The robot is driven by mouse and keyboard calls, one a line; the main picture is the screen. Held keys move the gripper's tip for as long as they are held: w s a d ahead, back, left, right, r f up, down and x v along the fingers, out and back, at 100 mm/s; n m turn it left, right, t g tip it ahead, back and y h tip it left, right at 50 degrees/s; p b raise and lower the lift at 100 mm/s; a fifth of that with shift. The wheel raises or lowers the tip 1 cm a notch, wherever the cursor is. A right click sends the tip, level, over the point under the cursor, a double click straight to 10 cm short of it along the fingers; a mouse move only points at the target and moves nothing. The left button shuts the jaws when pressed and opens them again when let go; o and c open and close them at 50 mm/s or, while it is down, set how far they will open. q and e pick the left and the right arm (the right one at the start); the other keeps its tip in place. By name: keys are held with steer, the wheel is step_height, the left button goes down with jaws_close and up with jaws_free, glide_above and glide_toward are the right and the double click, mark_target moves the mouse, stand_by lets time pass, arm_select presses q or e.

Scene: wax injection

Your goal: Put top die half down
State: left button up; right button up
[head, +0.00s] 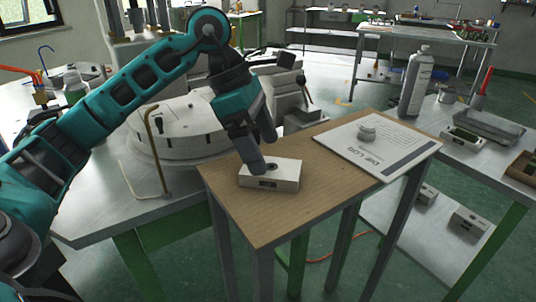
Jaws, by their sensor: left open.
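A pale, block-shaped die half (284,178) lies flat on the wooden top of a small table (318,214). It has a dark round hole on its top face and a dark slot in its front side. My left gripper (263,152) points down from above; its fingers are open, one of them right at the die half's upper left part and partly covering it. I cannot tell whether that finger touches it. My right gripper is not in view.
A round machine (185,128) stands behind left. A bottle (415,80) and tools stand on the right bench. The table's front is clear.

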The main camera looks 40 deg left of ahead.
arm_select(q)
steer(key=p+v, duration=0.1)
steer(key=v, duration=0.7)
steer(key=shift+r, duration=0.2)
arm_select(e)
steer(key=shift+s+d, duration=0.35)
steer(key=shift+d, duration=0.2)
arm_select(q)
steer(key=shift+a, duration=0.15)
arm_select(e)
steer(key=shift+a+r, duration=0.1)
